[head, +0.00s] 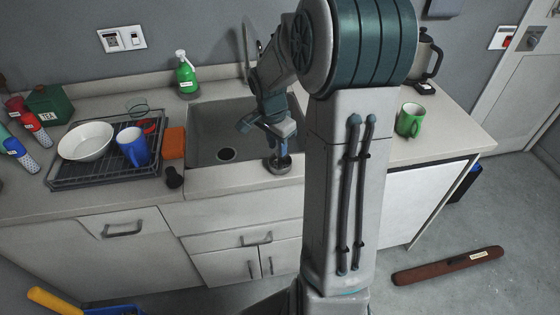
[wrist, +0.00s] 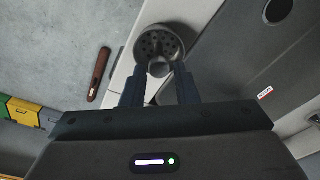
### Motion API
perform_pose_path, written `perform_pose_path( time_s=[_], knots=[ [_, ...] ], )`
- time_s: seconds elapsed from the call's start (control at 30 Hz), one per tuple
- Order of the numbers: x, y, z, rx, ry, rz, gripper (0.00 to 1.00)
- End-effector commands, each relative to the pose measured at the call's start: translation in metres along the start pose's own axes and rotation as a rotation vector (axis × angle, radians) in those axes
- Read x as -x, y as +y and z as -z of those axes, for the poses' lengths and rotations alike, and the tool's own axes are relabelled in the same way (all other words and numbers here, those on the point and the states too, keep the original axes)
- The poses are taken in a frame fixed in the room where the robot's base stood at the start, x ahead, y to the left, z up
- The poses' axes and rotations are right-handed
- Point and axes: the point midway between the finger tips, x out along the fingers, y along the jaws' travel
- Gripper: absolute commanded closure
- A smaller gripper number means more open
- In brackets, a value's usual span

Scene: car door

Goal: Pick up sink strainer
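The sink strainer (head: 279,166) is a small round grey piece on the counter strip at the sink's front edge. In the wrist view the strainer (wrist: 158,42) shows its perforated dish, with a rounded knob toward my gripper. My gripper (wrist: 159,76) is open, its two dark fingers apart with the knob near the gap between their tips. I see a gap on each side and no clear contact. In the head view my gripper (head: 277,150) points down just above the strainer. The arm hides part of the sink's right side.
The grey sink basin (head: 207,130) with its drain lies behind the strainer. To the left are an orange sponge (head: 174,143), a dark small object (head: 174,178) and a dish rack (head: 65,184). A green mug (head: 410,120) stands right of my arm. A green bottle (head: 186,76) stands behind.

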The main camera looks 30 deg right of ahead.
Motion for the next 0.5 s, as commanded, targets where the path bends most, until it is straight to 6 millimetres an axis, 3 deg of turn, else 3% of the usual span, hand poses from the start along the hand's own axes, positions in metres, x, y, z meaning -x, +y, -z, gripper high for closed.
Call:
perform_pose_path(
  time_s=[0.23, 0.5],
  knots=[
    [-0.033, 0.002, 0.004, 0.000, -0.003, -0.004, 0.73],
    [-0.042, 0.001, 0.004, 0.000, -0.001, -0.001, 0.73]
  ],
)
